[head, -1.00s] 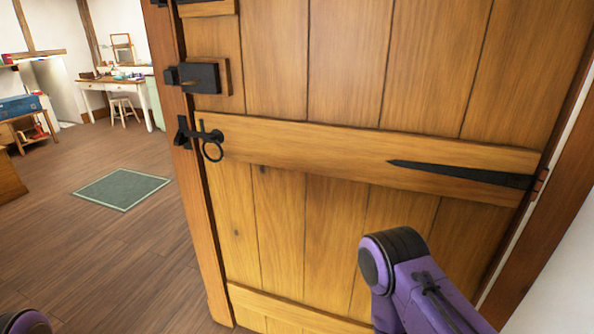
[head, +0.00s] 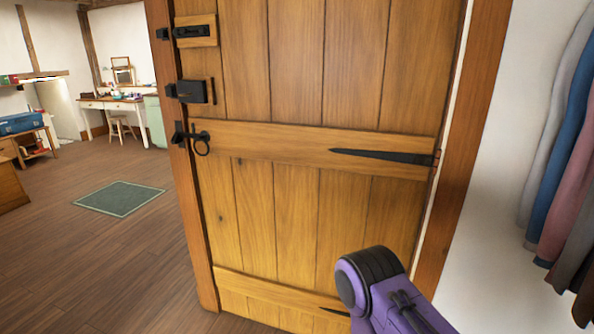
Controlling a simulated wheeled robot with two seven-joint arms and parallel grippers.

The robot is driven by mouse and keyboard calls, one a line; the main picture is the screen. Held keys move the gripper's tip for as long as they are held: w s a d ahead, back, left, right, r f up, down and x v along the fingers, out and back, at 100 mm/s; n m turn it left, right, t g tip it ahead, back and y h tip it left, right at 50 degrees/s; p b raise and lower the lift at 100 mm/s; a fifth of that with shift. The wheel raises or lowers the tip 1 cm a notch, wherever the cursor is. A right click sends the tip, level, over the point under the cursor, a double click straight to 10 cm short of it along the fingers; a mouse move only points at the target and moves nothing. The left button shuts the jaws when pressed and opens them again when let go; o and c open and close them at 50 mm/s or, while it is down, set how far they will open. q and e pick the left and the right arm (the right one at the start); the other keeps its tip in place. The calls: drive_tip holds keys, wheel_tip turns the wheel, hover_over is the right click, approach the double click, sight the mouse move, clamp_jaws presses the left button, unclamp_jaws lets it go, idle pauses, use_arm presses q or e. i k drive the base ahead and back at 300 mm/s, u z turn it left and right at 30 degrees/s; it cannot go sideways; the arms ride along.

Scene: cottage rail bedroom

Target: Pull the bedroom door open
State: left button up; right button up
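The bedroom door (head: 300,190) is made of golden-brown planks with crossbars and fills the middle of the head view. Its black iron ring latch (head: 202,143) is at its left edge, below a black box lock (head: 196,91) and a bolt (head: 194,31). Black strap hinges (head: 385,157) show toward its right edge. The door's left edge is against or very near the wooden post (head: 187,190); I cannot tell whether it is slightly ajar. A purple and black link of my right arm shows at the bottom right, in front of the door. Neither gripper is in view.
Clothes (head: 565,150) hang on the white wall at the right. Open wooden floor lies left of the door, with a green rug (head: 120,198).

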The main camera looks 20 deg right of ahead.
sight(321, 120)
drive_tip(key=u, duration=0.05)
drive_tip(key=k, duration=0.35)
drive_tip(key=z, duration=0.7)
drive_tip(key=i, duration=0.95)
drive_tip(key=u, duration=0.65)
drive_tip(key=k, duration=0.65)
drive_tip(key=u, duration=0.75)
drive_tip(key=i, duration=0.8)
drive_tip(key=z, duration=0.65)
drive_tip(key=i, duration=0.8)
drive_tip(key=z, duration=0.85)
